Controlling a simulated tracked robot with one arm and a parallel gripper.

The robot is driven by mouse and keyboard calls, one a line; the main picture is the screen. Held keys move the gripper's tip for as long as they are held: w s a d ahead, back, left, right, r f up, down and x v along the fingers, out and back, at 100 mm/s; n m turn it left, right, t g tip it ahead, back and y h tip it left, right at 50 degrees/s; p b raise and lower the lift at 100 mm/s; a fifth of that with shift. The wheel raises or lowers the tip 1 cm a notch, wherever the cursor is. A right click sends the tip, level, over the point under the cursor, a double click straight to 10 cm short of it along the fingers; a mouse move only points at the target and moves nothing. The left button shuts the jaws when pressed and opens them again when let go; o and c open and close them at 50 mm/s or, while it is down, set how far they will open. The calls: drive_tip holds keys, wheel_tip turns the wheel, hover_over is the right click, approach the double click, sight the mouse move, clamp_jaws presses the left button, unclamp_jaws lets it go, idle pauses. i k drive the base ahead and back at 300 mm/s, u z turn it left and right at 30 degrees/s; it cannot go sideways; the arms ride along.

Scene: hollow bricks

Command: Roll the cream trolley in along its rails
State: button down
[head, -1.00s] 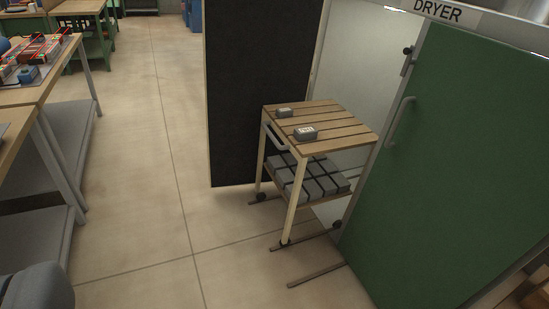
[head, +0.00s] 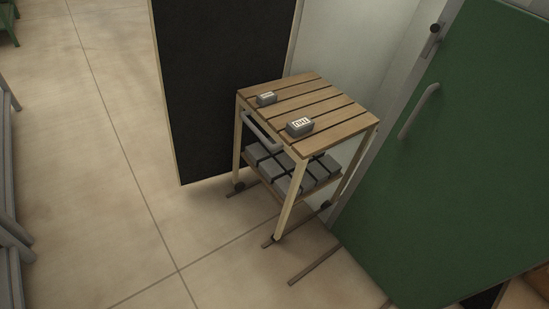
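The cream trolley (head: 288,204) stands upright on its castors in the middle of the head view. Its top is of wooden slats (head: 325,92) and carries two small grey blocks (head: 299,127), one of them marked with letters. A grey bar handle (head: 262,131) is on its left side. Several grey bricks (head: 280,169) lie on its lower shelf. Short rails (head: 315,265) show on the floor by its castors. The trolley stands at the dryer opening, partly in front of a pale inner wall (head: 352,45). My gripper is not in view.
The green dryer door (head: 450,130) with a bar handle (head: 418,111) stands open to the right of the trolley. A black panel (head: 212,80) stands behind it on the left. The tiled floor (head: 110,150) to the left is clear. Grey table legs (head: 12,225) show at the left edge.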

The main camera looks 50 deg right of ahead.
sight(293, 170)
drive_tip(key=i, duration=1.15)
drive_tip(key=z, duration=2.35)
